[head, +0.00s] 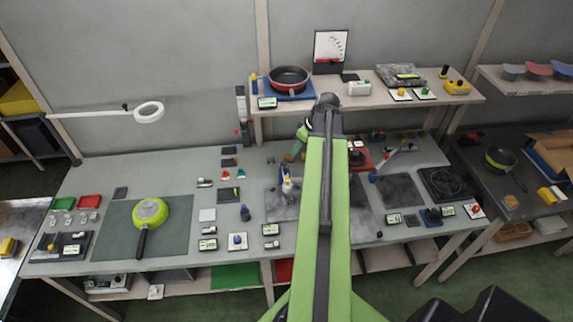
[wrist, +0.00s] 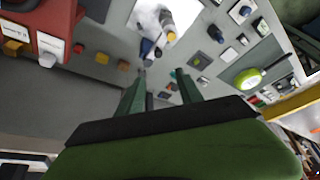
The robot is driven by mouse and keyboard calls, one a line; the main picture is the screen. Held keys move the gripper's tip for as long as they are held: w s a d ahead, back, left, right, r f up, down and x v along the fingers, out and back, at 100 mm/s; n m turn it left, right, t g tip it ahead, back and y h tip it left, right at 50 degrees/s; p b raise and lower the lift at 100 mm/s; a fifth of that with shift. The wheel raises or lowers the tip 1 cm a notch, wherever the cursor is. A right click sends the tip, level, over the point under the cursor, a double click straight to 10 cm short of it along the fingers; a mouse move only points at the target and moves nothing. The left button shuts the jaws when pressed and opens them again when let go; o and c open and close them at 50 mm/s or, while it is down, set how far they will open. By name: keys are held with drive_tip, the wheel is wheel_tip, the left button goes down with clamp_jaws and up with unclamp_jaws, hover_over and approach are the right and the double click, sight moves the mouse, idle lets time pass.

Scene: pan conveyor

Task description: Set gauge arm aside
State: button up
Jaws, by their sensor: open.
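My gripper (wrist: 162,74) is open, its two dark green fingers apart with nothing seen between the tips. A small upright device (wrist: 158,28) with grey, yellow and blue parts stands on a pale plate just beyond the fingertips. It also shows in the head view (head: 287,188), left of my green arm. I cannot tell which of these is the gauge arm. My gripper is mostly hidden behind my arm in the head view.
A green pan (head: 150,213) lies on a dark green mat at the left of the bench. A red-rimmed pan (head: 289,78) sits on the raised shelf (head: 330,103) behind. A red box (wrist: 45,25) is near the gripper's left. Small blocks and labels crowd the bench middle.

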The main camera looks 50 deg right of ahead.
sight(286, 169)
drive_tip(key=b+x, duration=0.7)
drive_tip(key=x, duration=0.1)
drive_tip(key=b+x, duration=0.8)
drive_tip(key=x, duration=0.1)
drive_tip(key=shift+s+d+f, duration=0.2)
drive_tip(key=shift+r, duration=0.15)
clamp_jaws()
